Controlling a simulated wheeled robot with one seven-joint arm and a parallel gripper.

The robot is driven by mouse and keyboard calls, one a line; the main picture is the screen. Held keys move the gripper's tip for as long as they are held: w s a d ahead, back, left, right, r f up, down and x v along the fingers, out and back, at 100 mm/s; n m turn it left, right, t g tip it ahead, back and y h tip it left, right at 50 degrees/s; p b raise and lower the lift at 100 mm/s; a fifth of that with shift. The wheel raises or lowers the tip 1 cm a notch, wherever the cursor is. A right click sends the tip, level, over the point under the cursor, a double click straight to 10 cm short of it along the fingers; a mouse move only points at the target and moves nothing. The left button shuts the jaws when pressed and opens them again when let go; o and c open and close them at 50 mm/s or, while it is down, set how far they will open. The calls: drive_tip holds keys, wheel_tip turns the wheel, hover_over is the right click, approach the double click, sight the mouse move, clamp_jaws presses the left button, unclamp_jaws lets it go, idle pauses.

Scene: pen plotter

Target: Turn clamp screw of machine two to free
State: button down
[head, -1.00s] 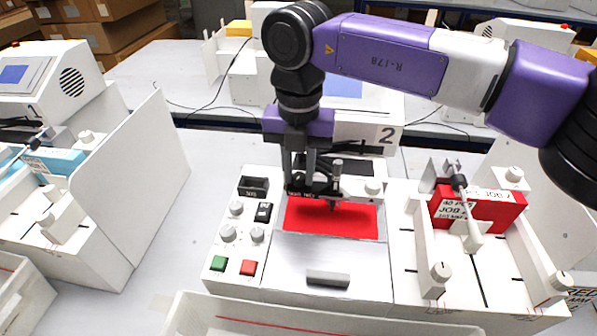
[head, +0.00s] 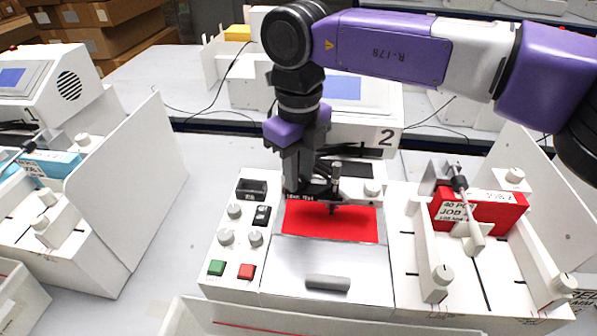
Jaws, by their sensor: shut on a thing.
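Machine two (head: 244,268) stands in the middle of the bench, with the number 2 on its white back housing. My gripper (head: 303,190) points down at the pen carriage (head: 345,186) over the red plate (head: 300,222). It is shut on a small part at the carriage's left end, which looks like the clamp screw, but the fingers hide most of it. The pen (head: 336,178) stands upright in the carriage, just right of my fingers. The screw's marking cannot be read.
Green (head: 217,268) and red (head: 246,271) buttons and several grey knobs are on the left panel. A feeder with red cards (head: 500,212) stands at right. Machine one (head: 60,85) and its white side panel stand at left. A white tray (head: 190,318) is in front.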

drive_tip(key=shift+n, duration=1.2)
drive_tip(key=c, duration=1.2)
unclamp_jaws()
drive_tip(key=shift+o, duration=0.2)
drive_tip(key=shift+r+b, duration=0.55)
drive_tip(key=shift+r, duration=3.4)
